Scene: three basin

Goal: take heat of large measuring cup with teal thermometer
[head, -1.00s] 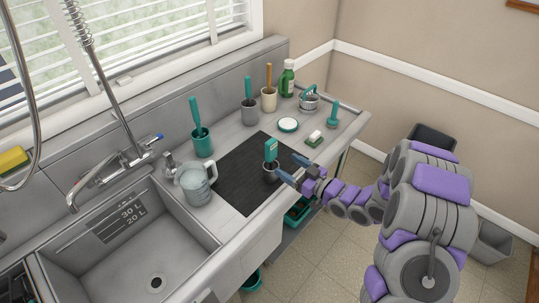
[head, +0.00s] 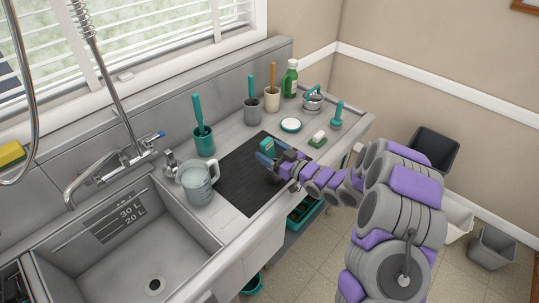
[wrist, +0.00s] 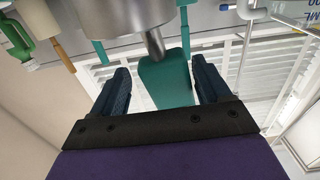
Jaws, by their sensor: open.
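The large measuring cup (head: 197,184), a clear jug with a handle, stands left of the mat beside the sink.
The sink basin (head: 140,250) lies at the left, with its faucet (head: 110,172) behind. Utensil holders, a green bottle (head: 289,80), a small pot (head: 313,101), a white dish (head: 290,125) and a sponge (head: 318,139) stand at the back and right. The mat (head: 238,178) is mostly clear.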

